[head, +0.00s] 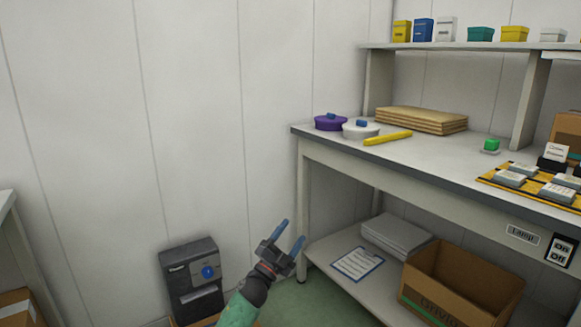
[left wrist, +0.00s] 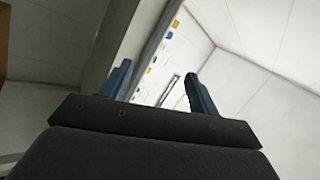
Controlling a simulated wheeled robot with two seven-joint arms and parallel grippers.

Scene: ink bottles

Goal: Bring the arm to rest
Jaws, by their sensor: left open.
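My left gripper (head: 289,239) is in the lower middle of the head view, at the end of a green and dark arm. Its two blue fingers stand apart with nothing between them. It is in the open space left of the workbench (head: 425,172), apart from it. In the left wrist view the gripper (left wrist: 160,88) shows both fingers spread, with wall and ceiling behind. My right gripper is in neither view. No ink bottle can be made out.
The bench holds a purple lidded pot (head: 327,123), a white one (head: 357,131), a yellow bar (head: 388,138) and brown boards (head: 425,120). A cardboard box (head: 455,285) stands on its lower shelf. A dark machine (head: 192,280) stands left of the gripper.

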